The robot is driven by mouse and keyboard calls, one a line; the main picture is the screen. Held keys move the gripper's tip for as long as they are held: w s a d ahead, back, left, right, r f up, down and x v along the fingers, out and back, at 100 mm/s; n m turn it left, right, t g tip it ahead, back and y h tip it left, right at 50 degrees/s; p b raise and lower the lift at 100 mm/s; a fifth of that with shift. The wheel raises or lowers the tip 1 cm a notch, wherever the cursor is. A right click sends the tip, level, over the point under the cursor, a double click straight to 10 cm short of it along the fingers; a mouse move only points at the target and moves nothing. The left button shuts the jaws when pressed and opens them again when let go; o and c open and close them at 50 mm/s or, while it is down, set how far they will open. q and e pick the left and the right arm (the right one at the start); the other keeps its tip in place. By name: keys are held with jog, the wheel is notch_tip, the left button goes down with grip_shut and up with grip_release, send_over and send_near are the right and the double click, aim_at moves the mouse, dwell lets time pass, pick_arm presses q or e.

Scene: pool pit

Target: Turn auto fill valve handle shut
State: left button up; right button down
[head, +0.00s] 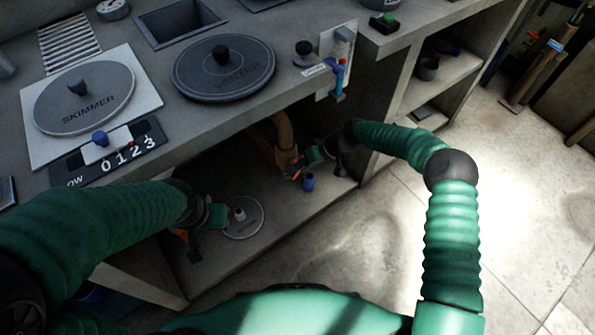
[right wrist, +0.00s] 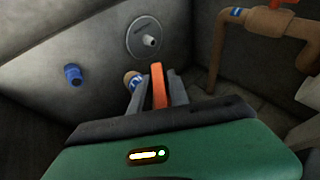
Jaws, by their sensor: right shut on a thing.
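The orange valve handle (right wrist: 158,84) stands between the two grey fingers of my right gripper (right wrist: 158,92) in the right wrist view. The gripper is shut on it. A tan pipe end with a blue band (right wrist: 134,83) shows just left of the handle, partly behind a finger. In the head view my right gripper (head: 301,168) reaches under the counter to the brown pipe (head: 285,135); the handle is hard to make out there. My left gripper (head: 198,240) hangs low at the left, near a round grey disc (head: 254,222); its fingers are too dark to read.
A blue cap (right wrist: 73,74) and a round plate with a pale stub (right wrist: 142,40) are beside the handle. Another brown pipe (right wrist: 258,20) bends at upper right. The counter holds the skimmer lid (head: 85,105) and winter lid (head: 232,82). Open floor (head: 390,235) lies right.

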jog(key=m+g+y+b, duration=0.1)
jog(key=y+b, duration=0.1)
jog(key=b, duration=0.3)
jog(key=m+g+y+b, duration=0.1)
jog(key=y+b, duration=0.2)
jog(key=b, duration=0.3)
jog(key=g+y+b, duration=0.1)
jog(key=y+b, duration=0.2)
jog(key=b, duration=0.2)
jog(key=shift+f+m+g, duration=0.25)
jog(key=shift+m+g, duration=0.15)
jog(key=shift+r+y+b, duration=0.25)
jog(key=shift+y+b, duration=0.45)
jog(key=shift+b, duration=0.25)
jog(key=c, duration=1.4)
grip_release()
jog(key=shift+o, duration=0.7)
jog(key=shift+r, duration=0.1)
